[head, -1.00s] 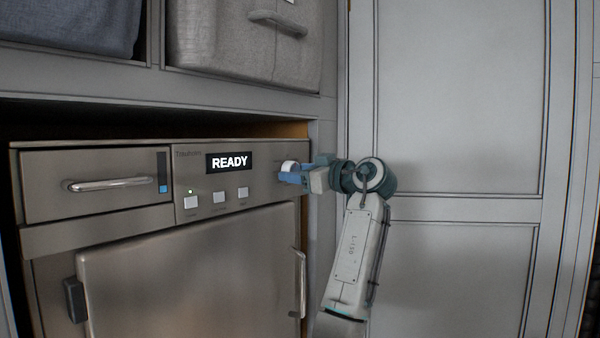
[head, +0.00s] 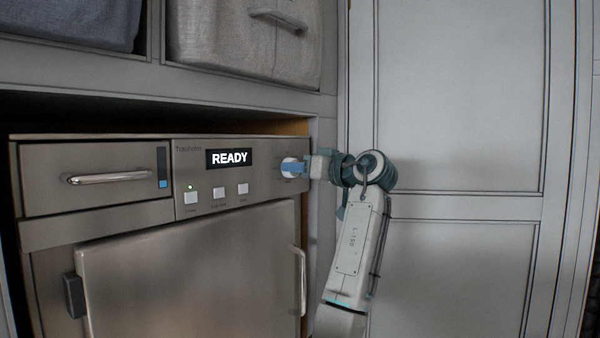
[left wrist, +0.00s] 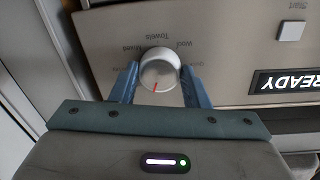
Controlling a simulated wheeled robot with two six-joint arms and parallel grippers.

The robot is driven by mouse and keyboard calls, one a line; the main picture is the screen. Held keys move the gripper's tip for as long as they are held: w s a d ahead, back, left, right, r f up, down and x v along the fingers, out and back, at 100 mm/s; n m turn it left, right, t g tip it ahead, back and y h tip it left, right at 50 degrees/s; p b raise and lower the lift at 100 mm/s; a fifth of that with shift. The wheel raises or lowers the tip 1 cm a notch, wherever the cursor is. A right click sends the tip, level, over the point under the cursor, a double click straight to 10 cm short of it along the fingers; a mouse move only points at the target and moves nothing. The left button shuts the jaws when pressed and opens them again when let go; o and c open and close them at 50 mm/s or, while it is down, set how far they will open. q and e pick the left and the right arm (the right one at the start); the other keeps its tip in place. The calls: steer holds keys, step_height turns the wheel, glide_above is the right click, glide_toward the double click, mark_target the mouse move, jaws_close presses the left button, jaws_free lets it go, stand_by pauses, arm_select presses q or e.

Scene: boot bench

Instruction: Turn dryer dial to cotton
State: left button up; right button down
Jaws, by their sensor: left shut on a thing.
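The dryer (head: 130,240) stands at the left in the head view, its display (head: 229,158) reading READY. Its round white dial (left wrist: 160,69) shows in the left wrist view, upside down, with a red mark near its lower edge in the picture. Labels around it include Wool, Towels and Mixed; other lettering is partly hidden by the fingers. My left gripper (left wrist: 156,88) is shut on the dial, one blue finger on each side. In the head view the left gripper (head: 297,168) covers part of the dial (head: 288,163). My right gripper is not in view.
Buttons (head: 219,194) sit below the display, one with a green light. A drawer with a handle (head: 110,178) is at the left. Fabric bins (head: 245,45) stand on the shelf above. A grey panelled door (head: 460,110) fills the right.

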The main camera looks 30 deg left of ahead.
arm_select(q)
steer(key=shift+m, duration=2)
steer(key=o, duration=1)
steer(key=shift+c, duration=0.2)
steer(key=shift+d, duration=0.1)
steer(key=s+d+b, duration=0.1)
steer(key=d+b, duration=0.3)
steer(key=d, duration=0.6)
steer(key=shift+s+d+r+b, duration=0.15)
steer(key=shift+d+r+b, duration=0.1)
steer(key=shift+b, duration=0.15)
